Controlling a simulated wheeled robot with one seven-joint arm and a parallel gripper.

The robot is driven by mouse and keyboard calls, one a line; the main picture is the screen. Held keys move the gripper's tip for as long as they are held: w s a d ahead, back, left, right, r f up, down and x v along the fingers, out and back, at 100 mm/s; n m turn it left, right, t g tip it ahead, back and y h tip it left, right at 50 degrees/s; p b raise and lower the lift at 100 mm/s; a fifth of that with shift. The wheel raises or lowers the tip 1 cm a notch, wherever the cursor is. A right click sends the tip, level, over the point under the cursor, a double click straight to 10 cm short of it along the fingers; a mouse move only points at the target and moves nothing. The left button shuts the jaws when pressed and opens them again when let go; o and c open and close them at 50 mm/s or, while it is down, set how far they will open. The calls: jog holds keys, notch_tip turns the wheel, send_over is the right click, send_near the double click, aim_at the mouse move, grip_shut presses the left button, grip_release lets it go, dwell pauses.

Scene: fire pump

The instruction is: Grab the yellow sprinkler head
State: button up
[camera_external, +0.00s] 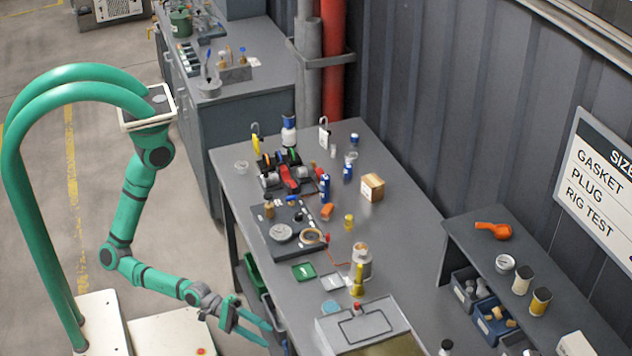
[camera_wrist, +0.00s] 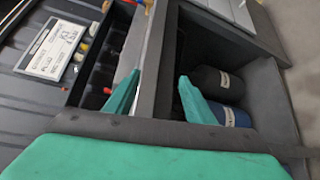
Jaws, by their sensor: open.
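My gripper (camera_external: 268,335) is open and empty beside the near left side of the workbench, at the lower middle of the external view. A small yellow fitting (camera_external: 349,222) stands on the bench right of the grey plate and looks like the sprinkler head. A taller yellow piece (camera_external: 358,281) stands nearer, by a clear jar. They are too small to tell for certain which is the sprinkler head. Both are up and right of my gripper, well apart from it.
The bench (camera_external: 400,240) holds a grey plate with a gauge (camera_external: 281,233), a cardboard box (camera_external: 372,187), blue bottles (camera_external: 325,187) and a grey case (camera_external: 356,325). Below its edge are green bins (camera_external: 254,273). The wrist view shows dark and blue rolls (camera_wrist: 218,84) on an under-shelf.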

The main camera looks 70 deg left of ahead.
jog(key=w+a+r+n+t+h, duration=0.15)
jog(key=w+r+n, duration=0.35)
jog(key=w+r, duration=0.6)
jog(key=n+t+y, duration=0.2)
jog(key=n+y, duration=0.7)
jog(key=n, duration=0.6)
send_near(349, 220)
jog(key=shift+h, duration=0.25)
jog(key=d, duration=0.2)
jog(key=s+d+r, duration=0.1)
jog(key=d, duration=0.4)
jog(key=shift+s+r, duration=0.3)
jog(key=shift+r, duration=0.1)
jog(key=a, duration=0.2)
jog(key=w+a+f+n+y, duration=0.1)
jog(key=a, duration=0.2)
jog(key=w+a+n, duration=0.1)
jog(key=a, duration=0.2)
jog(key=shift+a+f+g+y, duration=0.15)
jog(key=shift+f+g+y, duration=0.1)
jog(key=shift+f+y, duration=0.15)
jog(key=shift+w+a+f, duration=0.1)
jog(key=shift+w, duration=0.1)
jog(key=x, duration=0.4)
jog(key=shift+w+f, duration=0.15)
jog(key=shift+d+x, duration=0.15)
jog(key=shift+x, duration=1.35)
jog(key=shift+d+x, duration=0.15)
jog(key=shift+x, duration=1.4)
